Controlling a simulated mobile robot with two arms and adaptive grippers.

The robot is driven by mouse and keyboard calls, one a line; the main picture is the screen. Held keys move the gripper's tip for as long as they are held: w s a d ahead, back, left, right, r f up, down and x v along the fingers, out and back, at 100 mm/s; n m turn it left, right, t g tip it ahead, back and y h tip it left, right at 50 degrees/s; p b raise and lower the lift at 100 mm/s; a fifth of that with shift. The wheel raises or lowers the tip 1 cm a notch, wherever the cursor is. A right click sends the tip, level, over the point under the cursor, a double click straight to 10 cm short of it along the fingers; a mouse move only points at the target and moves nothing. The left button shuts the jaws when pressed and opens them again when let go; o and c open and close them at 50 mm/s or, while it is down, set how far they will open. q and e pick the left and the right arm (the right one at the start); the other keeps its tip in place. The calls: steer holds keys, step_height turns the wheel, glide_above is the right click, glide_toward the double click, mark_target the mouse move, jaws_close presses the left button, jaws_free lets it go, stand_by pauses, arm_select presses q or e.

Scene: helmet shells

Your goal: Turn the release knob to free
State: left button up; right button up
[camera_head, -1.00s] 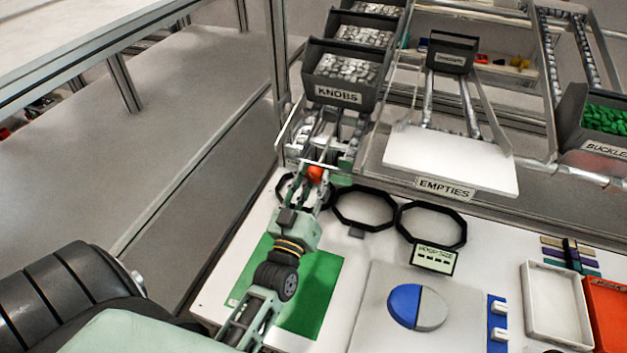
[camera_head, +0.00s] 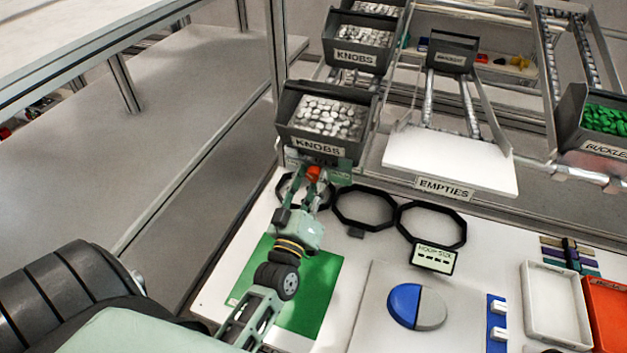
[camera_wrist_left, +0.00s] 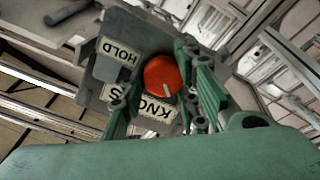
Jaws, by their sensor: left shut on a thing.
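The release knob is a round red knob (camera_head: 313,173) at the front lower end of the left rack lane. It also shows in the left wrist view (camera_wrist_left: 160,74), with a white pointer line towards the lower edge of its face. My left gripper (camera_head: 312,178) is shut on it, one green finger on each side. A label reading HOLD (camera_wrist_left: 120,51) is beside the knob in the wrist view; no free label is readable. A dark bin labelled KNOBS (camera_head: 318,149), full of silvery knobs, stands right behind the red knob. My right gripper is not in view.
Another KNOBS bin (camera_head: 356,58) stands higher up the lane, with more behind. A white EMPTIES shelf (camera_head: 450,160) is to the right. Black ring frames (camera_head: 363,207) and a green mat (camera_head: 318,290) lie on the white table below.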

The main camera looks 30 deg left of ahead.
arm_select(q)
steer(key=shift+d+f, duration=0.15)
steer(key=shift+f, duration=0.1)
